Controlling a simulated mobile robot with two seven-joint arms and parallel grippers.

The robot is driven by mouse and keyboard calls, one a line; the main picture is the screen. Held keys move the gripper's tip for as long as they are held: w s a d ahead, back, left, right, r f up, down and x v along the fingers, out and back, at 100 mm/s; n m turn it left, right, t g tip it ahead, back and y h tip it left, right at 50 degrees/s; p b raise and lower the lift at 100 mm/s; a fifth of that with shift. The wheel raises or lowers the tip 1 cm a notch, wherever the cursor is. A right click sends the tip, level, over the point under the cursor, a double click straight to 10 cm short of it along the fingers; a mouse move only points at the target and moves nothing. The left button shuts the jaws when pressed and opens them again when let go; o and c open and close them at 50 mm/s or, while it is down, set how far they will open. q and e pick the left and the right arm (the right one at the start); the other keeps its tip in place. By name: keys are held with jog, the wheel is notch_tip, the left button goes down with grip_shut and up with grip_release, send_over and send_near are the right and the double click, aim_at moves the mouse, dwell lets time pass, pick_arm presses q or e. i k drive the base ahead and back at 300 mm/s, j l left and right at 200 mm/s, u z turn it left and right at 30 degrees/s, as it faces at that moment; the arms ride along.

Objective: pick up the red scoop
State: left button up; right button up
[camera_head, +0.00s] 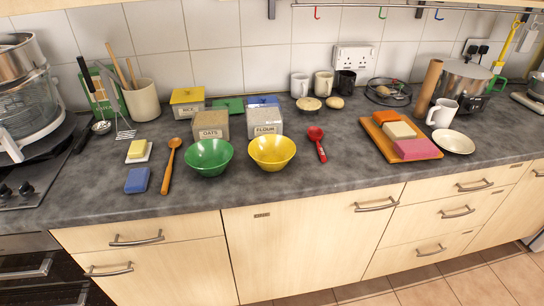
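The red scoop (317,143) lies on the grey worktop, to the right of the yellow bowl (272,153). Its round bowl end points to the back and its handle points to the front. It is apart from the things around it. Neither of my grippers shows in the head view.
A green bowl (209,157) and a wooden spoon (171,165) lie to the left. A flour box (264,122) stands behind the yellow bowl. An orange board (378,136) with several blocks is to the right. The worktop (340,170) in front of the scoop is clear.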

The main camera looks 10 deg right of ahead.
aim_at(315, 134)
jog(key=l+u, duration=0.25)
jog(key=l, duration=0.45)
jog(key=l+u, duration=0.3)
jog(key=l, duration=0.45)
jog(key=k+l+u, duration=0.25)
jog(key=l, duration=0.4)
jog(key=i+l, duration=0.05)
jog(key=i, duration=0.05)
